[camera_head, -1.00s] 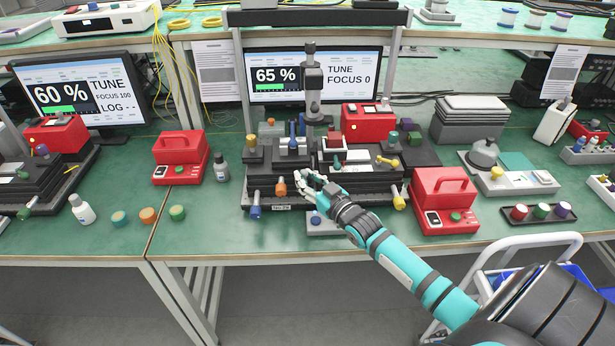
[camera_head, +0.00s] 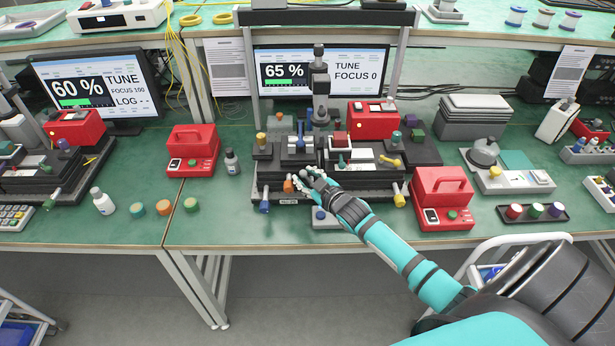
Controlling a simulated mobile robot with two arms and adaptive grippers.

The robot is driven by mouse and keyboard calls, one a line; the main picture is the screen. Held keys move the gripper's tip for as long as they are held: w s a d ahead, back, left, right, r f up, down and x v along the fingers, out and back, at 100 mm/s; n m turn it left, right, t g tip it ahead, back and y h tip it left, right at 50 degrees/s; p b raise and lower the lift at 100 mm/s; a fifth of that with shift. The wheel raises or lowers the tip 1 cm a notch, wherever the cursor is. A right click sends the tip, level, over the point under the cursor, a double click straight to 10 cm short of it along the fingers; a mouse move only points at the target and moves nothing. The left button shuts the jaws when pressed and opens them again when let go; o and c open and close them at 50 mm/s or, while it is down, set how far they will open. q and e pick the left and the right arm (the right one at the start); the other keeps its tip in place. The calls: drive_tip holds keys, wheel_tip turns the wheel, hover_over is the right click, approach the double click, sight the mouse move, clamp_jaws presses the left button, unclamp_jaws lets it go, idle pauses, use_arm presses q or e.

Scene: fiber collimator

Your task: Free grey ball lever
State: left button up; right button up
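The optical bench (camera_head: 345,198) is a dark block with coloured knobs and levers, and a tall microscope-like column (camera_head: 320,85) stands on it. My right gripper (camera_head: 308,178) is at the bench's front edge, just right of an orange knob (camera_head: 288,186). Its light fingers cover part of the bench front; whether they touch or hold anything is too small to tell. I cannot make out a grey ball lever with certainty; it may be hidden by the fingers. A blue lever (camera_head: 264,206) and a yellow lever (camera_head: 399,199) stick out at the front. My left gripper is out of view.
A red box (camera_head: 443,205) stands right of the bench, and another red box (camera_head: 191,157) and a small bottle (camera_head: 232,162) stand left. A monitor (camera_head: 318,72) reads 65 % and FOCUS 0.

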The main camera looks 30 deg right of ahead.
drive_tip(key=v, duration=1.2)
idle(0.5)
